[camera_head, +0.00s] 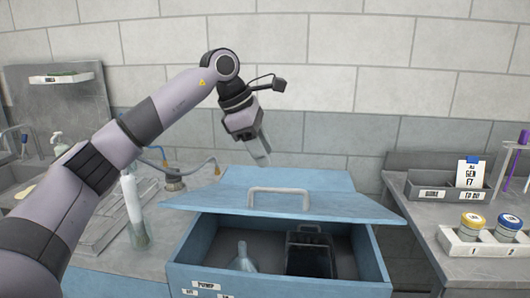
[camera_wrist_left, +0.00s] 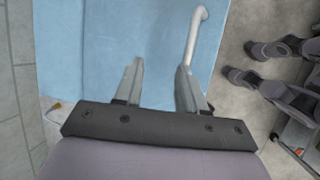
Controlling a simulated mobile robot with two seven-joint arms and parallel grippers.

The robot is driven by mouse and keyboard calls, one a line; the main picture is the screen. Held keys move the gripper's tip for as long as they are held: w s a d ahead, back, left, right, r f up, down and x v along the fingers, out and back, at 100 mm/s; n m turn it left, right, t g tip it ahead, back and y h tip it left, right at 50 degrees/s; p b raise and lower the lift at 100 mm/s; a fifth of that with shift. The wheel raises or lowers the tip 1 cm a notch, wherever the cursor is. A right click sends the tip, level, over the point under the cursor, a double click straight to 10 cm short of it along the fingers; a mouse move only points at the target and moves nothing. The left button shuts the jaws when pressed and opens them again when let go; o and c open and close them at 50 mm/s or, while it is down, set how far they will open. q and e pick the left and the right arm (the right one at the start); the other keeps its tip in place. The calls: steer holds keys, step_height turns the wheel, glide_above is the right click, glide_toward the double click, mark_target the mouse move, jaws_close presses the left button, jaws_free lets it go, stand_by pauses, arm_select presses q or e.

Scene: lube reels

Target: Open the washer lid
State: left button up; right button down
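The washer is a blue box (camera_head: 285,285) with its blue lid (camera_head: 222,197) tilted partly up; the inside shows below the lid's front edge. A pale bar handle (camera_head: 279,190) stands on the lid. My left gripper (camera_head: 264,160) hangs above and behind the handle, pointing down. In the left wrist view the fingers of the left gripper (camera_wrist_left: 163,75) are apart with nothing between them. The lid (camera_wrist_left: 100,60) lies below them, and the handle (camera_wrist_left: 193,38) is beside the right finger, outside the gap. My right gripper is in neither view.
Inside the washer are a clear flask (camera_head: 243,260) and a black basket (camera_head: 309,257). A bottle (camera_head: 134,210) and a tap fixture (camera_head: 174,180) stand left. At right are a grey bin (camera_head: 448,192) and a rack (camera_head: 482,247) with two jars. A brick wall is behind.

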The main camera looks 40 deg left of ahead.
arm_select(q)
steer(key=shift+a+r, duration=0.4)
steer(key=shift+r, duration=0.45)
steer(key=shift+a+r, duration=0.4)
steer(key=shift+r, duration=0.45)
